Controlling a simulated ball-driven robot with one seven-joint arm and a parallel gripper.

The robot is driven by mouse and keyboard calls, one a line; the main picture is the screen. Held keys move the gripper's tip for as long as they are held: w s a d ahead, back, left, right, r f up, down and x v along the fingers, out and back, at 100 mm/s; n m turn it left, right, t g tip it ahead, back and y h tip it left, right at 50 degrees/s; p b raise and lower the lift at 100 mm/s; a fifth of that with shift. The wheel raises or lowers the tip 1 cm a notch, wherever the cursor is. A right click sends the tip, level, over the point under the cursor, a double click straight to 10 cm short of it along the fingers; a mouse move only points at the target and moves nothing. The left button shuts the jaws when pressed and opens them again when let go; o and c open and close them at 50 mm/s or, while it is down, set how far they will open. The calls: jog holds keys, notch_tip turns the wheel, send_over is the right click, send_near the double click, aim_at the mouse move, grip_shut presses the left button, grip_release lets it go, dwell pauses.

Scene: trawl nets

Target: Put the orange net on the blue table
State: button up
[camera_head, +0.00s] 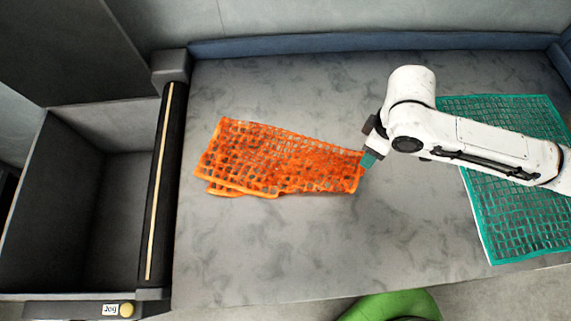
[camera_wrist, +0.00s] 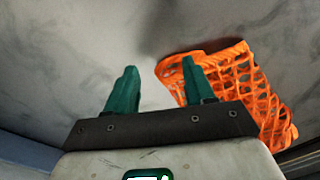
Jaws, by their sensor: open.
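The orange net (camera_head: 275,157) lies folded on the grey mottled tabletop (camera_head: 280,265), its right end close to my gripper (camera_head: 368,160). In the wrist view, my gripper (camera_wrist: 160,80) is open, with two teal fingers apart. The orange net (camera_wrist: 255,95) shows there at the right, partly behind the right finger; the space between the fingers shows grey surface. I cannot tell whether the right finger touches the net. No separate blue table can be made out; a dark blue rim (camera_head: 350,42) runs along the tabletop's back edge.
A teal net (camera_head: 515,225) lies on the right, partly under my white arm. A black roller (camera_head: 160,190) with a pale stripe and an open grey bin (camera_head: 75,215) border the left. A green rounded object (camera_head: 395,305) sits at the front edge. The front middle is clear.

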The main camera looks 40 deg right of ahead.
jog(key=s+d+r+p, duration=0.2)
jog(key=d+r+p, duration=0.1)
jog(key=r+p, duration=0.5)
notch_tip(320, 180, up, 2)
jog(key=shift+s+d+p, duration=0.15)
jog(key=shift+d+p, duration=0.15)
jog(key=shift+p, duration=0.1)
